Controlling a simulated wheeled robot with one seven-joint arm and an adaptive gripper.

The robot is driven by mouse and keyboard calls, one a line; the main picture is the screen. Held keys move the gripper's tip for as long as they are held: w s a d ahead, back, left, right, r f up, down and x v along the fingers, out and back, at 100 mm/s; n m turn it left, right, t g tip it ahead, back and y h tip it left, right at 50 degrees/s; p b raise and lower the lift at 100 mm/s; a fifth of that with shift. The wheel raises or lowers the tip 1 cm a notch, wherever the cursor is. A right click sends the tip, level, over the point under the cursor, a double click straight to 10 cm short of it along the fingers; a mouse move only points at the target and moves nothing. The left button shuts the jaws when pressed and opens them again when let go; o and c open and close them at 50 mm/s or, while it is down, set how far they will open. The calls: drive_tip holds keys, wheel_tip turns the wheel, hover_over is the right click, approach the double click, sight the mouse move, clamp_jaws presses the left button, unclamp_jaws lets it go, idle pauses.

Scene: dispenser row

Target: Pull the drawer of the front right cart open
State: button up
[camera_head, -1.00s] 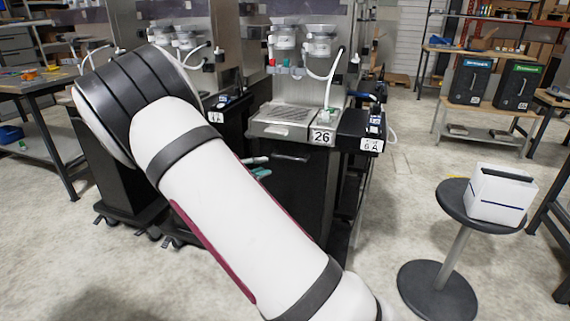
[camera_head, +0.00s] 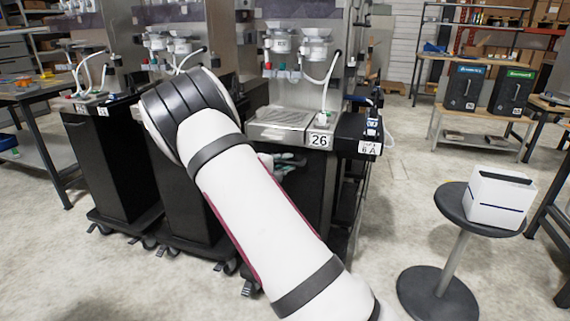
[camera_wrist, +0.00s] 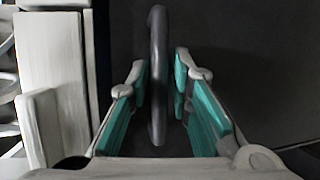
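The front right cart, labelled 26 (camera_head: 319,141), has a dark drawer front (camera_head: 312,185) below its metal tray. The drawer looks shut in the head view. Its dark bar handle (camera_wrist: 157,75) runs upright through the wrist view, and the gripper hides it in the head view. My gripper (camera_wrist: 160,85) has teal pads and is open, with one finger on each side of the handle. A small gap shows between each finger and the bar. My gripper also shows at the drawer front in the head view (camera_head: 284,164), partly hidden by my arm.
Other dark carts (camera_head: 110,165) stand to the left. A round stool (camera_head: 452,205) with a white box (camera_head: 500,198) stands at the right. The floor (camera_head: 385,220) between the cart and the stool is clear.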

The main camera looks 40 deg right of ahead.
clamp_jaws()
drive_tip(key=s+a+p, duration=0.1)
drive_tip(key=s+a, duration=0.8)
drive_tip(key=a, duration=0.2)
drive_tip(key=s+a+p, duration=0.2)
drive_tip(key=s+a, duration=0.7)
drive_tip(key=a, duration=0.3)
unclamp_jaws()
drive_tip(key=shift+a, duration=0.15)
drive_tip(key=v, duration=1.1)
drive_tip(key=shift+a, duration=0.4)
